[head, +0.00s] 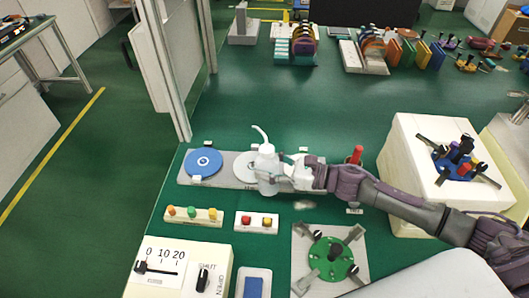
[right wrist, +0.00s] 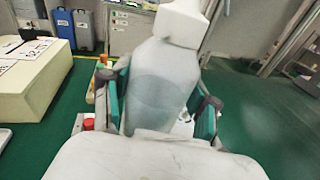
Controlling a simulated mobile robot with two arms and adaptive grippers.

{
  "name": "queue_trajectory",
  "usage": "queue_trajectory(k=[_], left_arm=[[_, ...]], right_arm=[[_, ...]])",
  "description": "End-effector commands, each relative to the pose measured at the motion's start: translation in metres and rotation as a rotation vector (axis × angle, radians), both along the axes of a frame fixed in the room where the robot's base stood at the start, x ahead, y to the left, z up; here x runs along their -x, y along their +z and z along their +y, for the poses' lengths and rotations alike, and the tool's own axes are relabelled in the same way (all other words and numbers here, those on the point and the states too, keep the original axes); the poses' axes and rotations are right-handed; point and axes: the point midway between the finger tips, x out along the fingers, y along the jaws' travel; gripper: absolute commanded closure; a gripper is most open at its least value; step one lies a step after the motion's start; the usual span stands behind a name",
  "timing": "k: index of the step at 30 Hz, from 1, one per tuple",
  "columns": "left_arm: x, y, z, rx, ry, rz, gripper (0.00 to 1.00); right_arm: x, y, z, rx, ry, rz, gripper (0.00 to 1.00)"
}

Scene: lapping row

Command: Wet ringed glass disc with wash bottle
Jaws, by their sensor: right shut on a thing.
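The white wash bottle (head: 267,172) is upright with a curved spout at its top; it fills the middle of the right wrist view (right wrist: 160,85). My right gripper (head: 280,170) is shut on its body, with teal-lined fingers on both sides. A blue disc with a white ring at its centre (head: 204,163) lies on the left part of a grey plate (head: 225,184). A pale disc (head: 243,168) lies on the same plate, partly hidden behind the bottle. I cannot tell whether the bottle's base touches the plate. My left gripper is not in view.
A green round fixture (head: 333,258) is at front centre. A white block with a knobbed fixture (head: 420,165) stands right.

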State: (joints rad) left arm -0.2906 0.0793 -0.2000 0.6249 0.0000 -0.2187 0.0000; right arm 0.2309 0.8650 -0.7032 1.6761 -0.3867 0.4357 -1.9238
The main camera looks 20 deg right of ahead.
Motion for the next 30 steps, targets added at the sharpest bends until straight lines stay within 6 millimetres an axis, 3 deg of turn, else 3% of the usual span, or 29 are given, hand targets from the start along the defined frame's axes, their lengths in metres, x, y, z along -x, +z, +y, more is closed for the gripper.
queue_trajectory(k=[3,8,17,30], left_arm=[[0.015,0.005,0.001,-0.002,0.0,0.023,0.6],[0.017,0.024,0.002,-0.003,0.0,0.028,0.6],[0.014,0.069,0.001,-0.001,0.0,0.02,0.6],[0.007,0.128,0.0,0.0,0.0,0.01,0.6]], right_arm=[[-0.002,0.003,-0.004,0.002,0.006,0.019,0.89],[0.002,-0.006,-0.004,0.015,0.006,0.096,0.89],[0.015,-0.045,-0.006,0.056,0.005,0.345,0.89],[0.019,-0.045,-0.006,0.097,0.007,0.615,0.89]])
